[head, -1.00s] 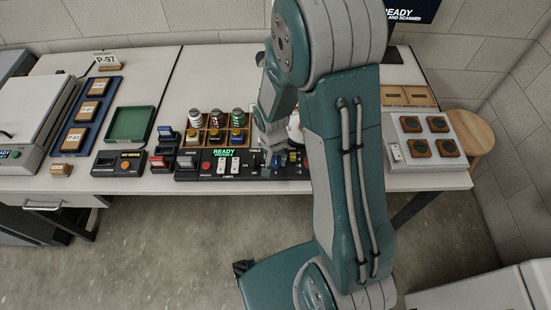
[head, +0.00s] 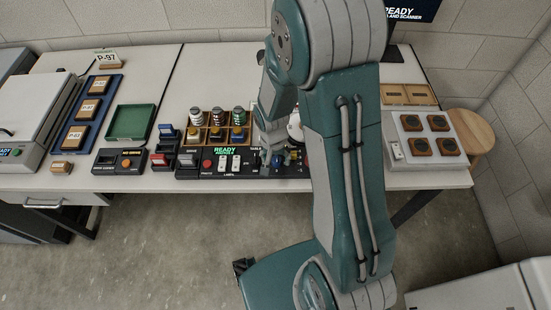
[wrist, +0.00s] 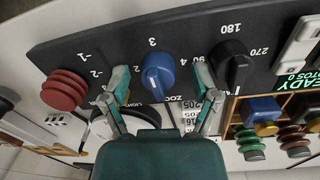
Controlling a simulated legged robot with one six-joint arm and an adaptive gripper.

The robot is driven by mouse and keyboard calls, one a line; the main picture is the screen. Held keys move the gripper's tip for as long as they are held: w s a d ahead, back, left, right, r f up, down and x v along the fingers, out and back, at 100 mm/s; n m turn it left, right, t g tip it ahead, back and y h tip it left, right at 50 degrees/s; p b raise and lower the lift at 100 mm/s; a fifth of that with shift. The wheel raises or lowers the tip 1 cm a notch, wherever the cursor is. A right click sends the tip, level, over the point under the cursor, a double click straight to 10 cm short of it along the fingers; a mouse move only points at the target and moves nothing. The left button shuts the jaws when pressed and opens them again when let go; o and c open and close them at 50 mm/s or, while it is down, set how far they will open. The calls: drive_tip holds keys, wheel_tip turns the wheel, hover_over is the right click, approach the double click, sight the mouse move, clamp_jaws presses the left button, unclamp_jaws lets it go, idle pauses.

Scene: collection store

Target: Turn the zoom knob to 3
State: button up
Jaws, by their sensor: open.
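The zoom knob is a blue knob (wrist: 158,72) on a black control panel (wrist: 90,42), in the wrist view. A 3 is printed above it and a 4 to its right; part of a "ZOO" label shows below. I cannot tell exactly where its pointer stands. My gripper (wrist: 161,80) is open, with one teal fingertip on each side of the blue knob. Gaps show between the fingertips and the knob. In the head view my gripper (head: 277,161) is low over the right part of the panel (head: 193,173), largely hidden by my arm.
A black knob (wrist: 236,68) with degree marks sits close to the right finger. A wooden rack (head: 216,137) with small jars stands behind the panel. A green tray (head: 131,122) is farther left.

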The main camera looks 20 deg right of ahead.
drive_tip(key=shift+r, duration=0.1)
wheel_tip(320, 180, up, 12)
drive_tip(key=shift+w+a, duration=0.2)
drive_tip(key=shift+a, duration=0.15)
idle(0.4)
wheel_tip(320, 180, up, 11)
drive_tip(key=n+t, duration=0.2)
drive_tip(key=t, duration=0.1)
hover_over(273, 159)
drive_tip(key=s, duration=0.6)
drive_tip(key=s+r+n+t, duration=0.3)
drive_tip(key=s+r, duration=0.3)
drive_tip(key=s, duration=0.2)
drive_tip(key=shift+s+d+r+n+y, duration=0.3)
drive_tip(key=shift+s+d+r, duration=0.1)
idle(0.6)
